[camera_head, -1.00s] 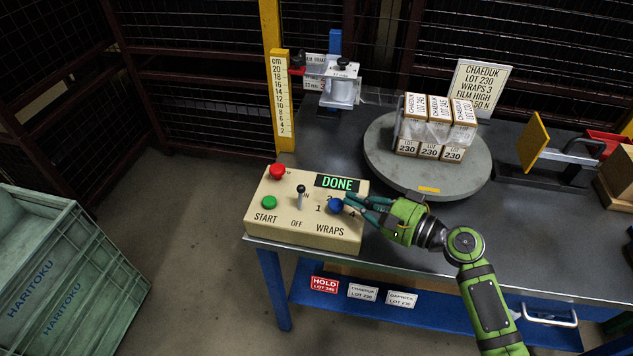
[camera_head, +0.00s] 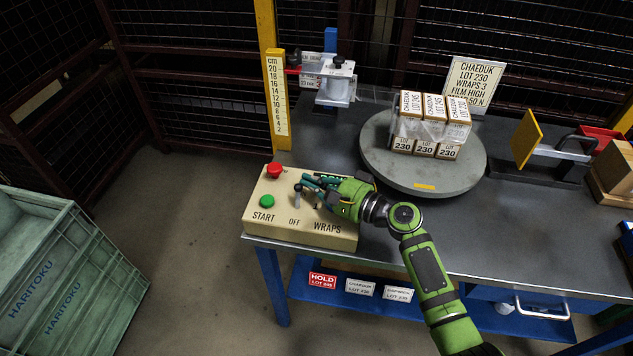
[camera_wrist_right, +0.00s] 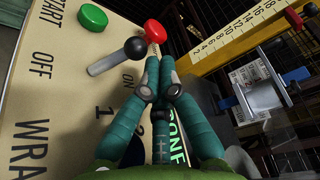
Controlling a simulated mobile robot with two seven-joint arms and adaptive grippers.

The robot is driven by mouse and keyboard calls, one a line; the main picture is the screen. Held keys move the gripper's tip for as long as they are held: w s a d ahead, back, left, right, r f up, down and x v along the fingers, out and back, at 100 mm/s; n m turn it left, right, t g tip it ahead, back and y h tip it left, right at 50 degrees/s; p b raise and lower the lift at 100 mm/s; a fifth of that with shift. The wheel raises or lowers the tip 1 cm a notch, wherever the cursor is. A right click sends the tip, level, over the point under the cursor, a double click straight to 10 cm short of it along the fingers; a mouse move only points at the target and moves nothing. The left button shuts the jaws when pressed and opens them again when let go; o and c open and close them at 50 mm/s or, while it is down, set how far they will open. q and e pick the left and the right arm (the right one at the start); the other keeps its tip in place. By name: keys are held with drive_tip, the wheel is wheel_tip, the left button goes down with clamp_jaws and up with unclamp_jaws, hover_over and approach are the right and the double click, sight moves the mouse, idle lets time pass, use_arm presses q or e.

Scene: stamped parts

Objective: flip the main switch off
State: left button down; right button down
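The main switch (camera_head: 297,190) is a grey lever with a black ball on the cream control box (camera_head: 285,232). In the right wrist view the lever (camera_wrist_right: 110,62) leans away from the OFF label, toward the ON side. My right gripper (camera_head: 304,181) is over the box, just right of the switch. In the wrist view its teal fingertips (camera_wrist_right: 160,64) meet and look shut with nothing between them, close beside the black ball. I cannot tell whether they touch it. The gripper hides most of the display and WRAPS dial. My left gripper is not in view.
A red button (camera_head: 275,170) and a green START button (camera_head: 267,201) sit left of the switch. A round grey turntable (camera_head: 420,180) with wrapped cartons (camera_head: 430,125) stands to the right. A yellow cm scale (camera_head: 278,95) rises behind the box.

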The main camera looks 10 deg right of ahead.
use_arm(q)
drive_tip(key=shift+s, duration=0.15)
